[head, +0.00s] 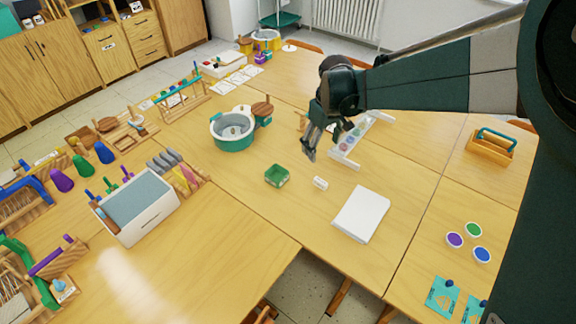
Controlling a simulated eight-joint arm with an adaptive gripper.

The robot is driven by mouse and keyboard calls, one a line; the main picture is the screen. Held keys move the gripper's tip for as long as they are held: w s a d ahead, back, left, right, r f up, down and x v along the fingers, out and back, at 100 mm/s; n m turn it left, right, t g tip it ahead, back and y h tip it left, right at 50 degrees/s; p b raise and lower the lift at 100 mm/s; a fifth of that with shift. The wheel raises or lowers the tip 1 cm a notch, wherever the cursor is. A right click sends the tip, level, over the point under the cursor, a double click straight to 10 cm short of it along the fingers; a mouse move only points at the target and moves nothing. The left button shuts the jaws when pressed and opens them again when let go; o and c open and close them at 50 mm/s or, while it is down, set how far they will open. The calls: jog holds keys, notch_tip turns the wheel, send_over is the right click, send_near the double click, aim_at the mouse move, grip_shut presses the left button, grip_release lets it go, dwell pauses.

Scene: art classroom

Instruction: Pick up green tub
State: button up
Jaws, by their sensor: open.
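The green tub (277,176) is a small, square, open green container on the wooden table, near the middle of the head view. My gripper (310,147) is above the table, up and to the right of the tub in the picture. It points downward, is open and holds nothing. It is apart from the tub.
A small white block (320,183) lies just right of the tub. A round teal and grey pot (233,131) stands behind it to the left. A white paint rack (346,155) is close to my gripper. A white pad (361,213) lies at front right. A white box (136,211) stands left.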

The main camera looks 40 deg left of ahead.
aim_at(277, 179)
jog(key=s+a+f+n, duration=0.1)
jog(key=s+a+f, duration=0.2)
jog(key=a+f, duration=0.3)
jog(key=s+a+f+n+g+h, duration=0.1)
jog(key=s+a+f, duration=0.3)
jog(key=a, duration=0.5)
notch_tip(277, 179, down, 3)
jog(key=shift+a+r+n, duration=0.2)
jog(key=shift+a+n, duration=0.1)
jog(key=shift+n, duration=0.4)
jog(key=shift+f, duration=0.1)
jog(key=shift+w+f, duration=0.1)
jog(key=shift+f, duration=1.1)
jog(key=shift+f, duration=0.1)
jog(key=shift+w+f+b, duration=0.1)
jog(key=shift+f+b, duration=0.6)
jog(key=shift+f, duration=1.8)
jog(key=shift+c, duration=0.5)
jog(key=c, duration=0.9)
